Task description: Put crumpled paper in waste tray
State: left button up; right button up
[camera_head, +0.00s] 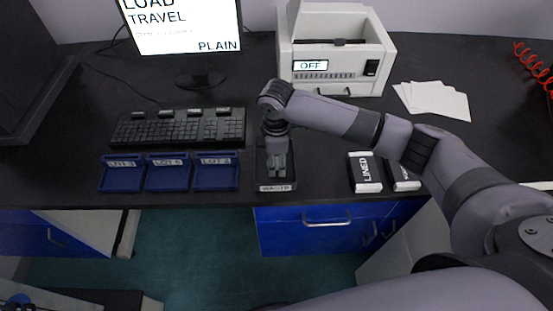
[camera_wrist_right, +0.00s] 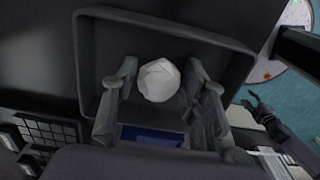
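The black waste tray (camera_head: 277,188), labelled WASTE, stands at the table's front edge in the middle of the head view. My right gripper (camera_head: 278,165) points down into or just over it. In the right wrist view the white crumpled paper (camera_wrist_right: 158,80) appears within the outline of the tray (camera_wrist_right: 88,50), between my two fingers. Gaps show between the paper and both fingers, so the gripper looks open around it. I cannot tell whether the paper rests on the tray floor. The paper is hidden in the head view. My left gripper is not in view.
Blue lot trays (camera_head: 167,174) and a keyboard (camera_head: 178,127) stand left of the waste tray. Black boxes (camera_head: 365,172), one labelled LINED, lie to its right. The white machine (camera_head: 335,55) stands behind, with white sheets (camera_head: 433,99) beside it.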

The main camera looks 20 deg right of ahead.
jog(key=shift+o, duration=0.6)
jog(key=shift+r, duration=0.1)
jog(key=shift+r, duration=0.4)
notch_tip(320, 180, up, 11)
jog(key=b, duration=0.1)
jog(key=shift+r, duration=0.2)
jog(key=shift+c, duration=0.3)
dwell(0.5)
